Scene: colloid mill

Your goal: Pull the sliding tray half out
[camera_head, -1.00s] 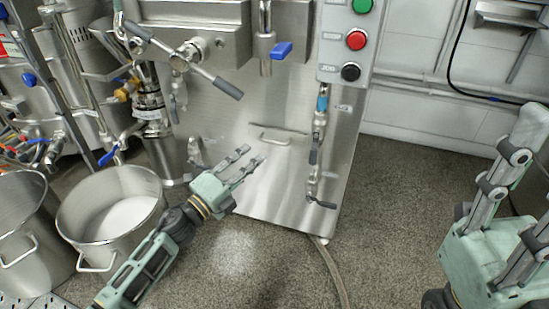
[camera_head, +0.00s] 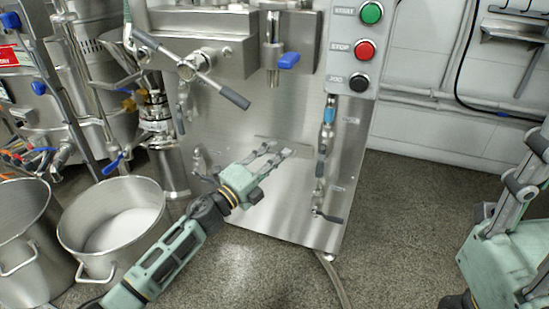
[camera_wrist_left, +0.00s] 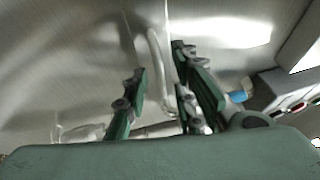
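The sliding tray sits in the steel front of the mill, and its upper edge (camera_head: 297,137) shows in the head view. Its bar handle is mostly hidden behind my fingers there. In the left wrist view the pale curved handle (camera_wrist_left: 158,62) lies between the two fingers. My left gripper (camera_head: 279,151) is at the handle, its fingers apart with a gap around the bar; it also shows in the left wrist view (camera_wrist_left: 160,70). I cannot tell whether a finger touches the handle. My right gripper (camera_head: 532,165) is at the right edge, partly cut off, fingers apart and empty.
A control box with START, STOP and JOG buttons (camera_head: 352,50) is above right. A drain valve (camera_head: 322,190) hangs right of my left gripper. A blue-handled tap (camera_head: 288,61) and a crossed handle (camera_head: 190,68) are above. A steel pot (camera_head: 112,220) stands left on the floor.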

